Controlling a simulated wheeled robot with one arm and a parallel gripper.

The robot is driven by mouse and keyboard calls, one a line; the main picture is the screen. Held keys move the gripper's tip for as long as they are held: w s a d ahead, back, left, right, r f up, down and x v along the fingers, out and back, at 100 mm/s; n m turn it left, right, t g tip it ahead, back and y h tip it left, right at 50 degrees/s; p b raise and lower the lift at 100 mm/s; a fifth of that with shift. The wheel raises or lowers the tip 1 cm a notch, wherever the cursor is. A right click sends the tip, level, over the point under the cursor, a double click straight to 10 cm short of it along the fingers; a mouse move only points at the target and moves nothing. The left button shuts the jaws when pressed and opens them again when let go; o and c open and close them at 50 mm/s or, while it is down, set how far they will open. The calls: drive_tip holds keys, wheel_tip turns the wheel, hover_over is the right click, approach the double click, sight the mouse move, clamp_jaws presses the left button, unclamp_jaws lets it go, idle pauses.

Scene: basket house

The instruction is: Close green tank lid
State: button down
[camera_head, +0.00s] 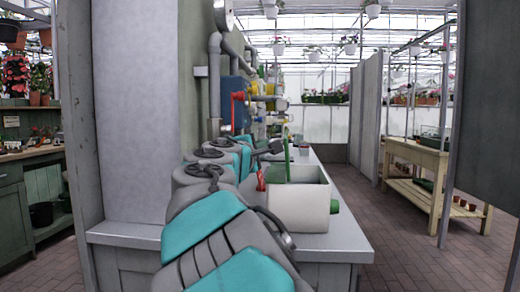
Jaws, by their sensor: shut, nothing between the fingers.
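The tank (300,208) is a pale box with an open top and a round green fitting (335,207) on its right side. It stands on the grey counter just beyond my arm. Its thin green lid (287,161) stands upright, almost edge-on, above the left part of the opening. My gripper (274,146) seems to be the small dark end of my teal and grey arm, just left of the lid's upper part. It is shut and empty. I cannot tell whether it touches the lid. My arm hides the tank's lower left side.
A red lever-like part (261,180) is at the tank's left. A grey pillar (136,110) rises left of my arm. Pipes and valves (262,98) line the wall behind. A wooden table (415,158) stands at the right, with clear brick floor (400,235) before it.

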drive_tip(key=d+m, duration=0.1)
drive_tip(key=d+r+m, duration=0.1)
drive_tip(key=m, duration=0.1)
drive_tip(key=d+r+m+g, duration=0.1)
drive_tip(key=shift+d+b, duration=0.2)
drive_tip(key=shift+b, duration=0.1)
drive_tip(key=d+f+m+g+y+b, duration=0.1)
drive_tip(key=d+f+m+y+b, duration=0.2)
drive_tip(key=d+m+b, duration=0.4)
drive_tip(key=shift+s+d+m+g+y+b, duration=0.3)
drive_tip(key=shift+d+m+g+y, duration=0.15)
drive_tip(key=shift+d+m, duration=1.8)
drive_tip(key=shift+a+m, duration=0.25)
drive_tip(key=shift+m, duration=0.1)
